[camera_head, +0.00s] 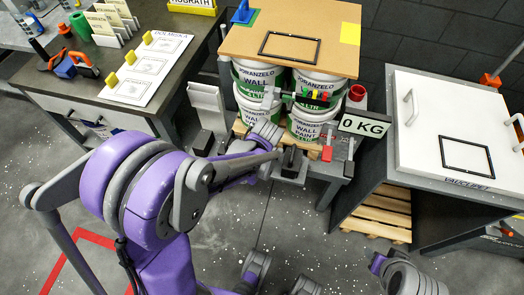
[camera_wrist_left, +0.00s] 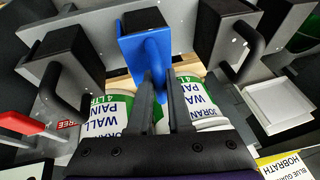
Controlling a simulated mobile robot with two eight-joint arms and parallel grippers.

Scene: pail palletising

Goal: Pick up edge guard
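A blue guard with a black block and handle (camera_wrist_left: 150,47) stands in the middle of the left wrist view. Grey guards with black handles stand on both sides of it, at left (camera_wrist_left: 65,65) and right (camera_wrist_left: 228,45). My left gripper (camera_wrist_left: 160,78) has its two dark fingers apart, with a strip of blue showing between them; I cannot tell whether they touch it. In the head view my left arm reaches to the front of the pail stack and hides the blue guard. Another blue piece (camera_head: 243,15) sits on the board's back left corner. My right gripper cannot be made out.
Pails (camera_head: 318,88) stand stacked under a brown board (camera_head: 300,15) on a pallet. A 0 KG display (camera_head: 364,126) is right of them. A table with a white panel (camera_head: 455,120) is at right, a dark workbench (camera_head: 180,85) at left. The floor in front is mostly clear.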

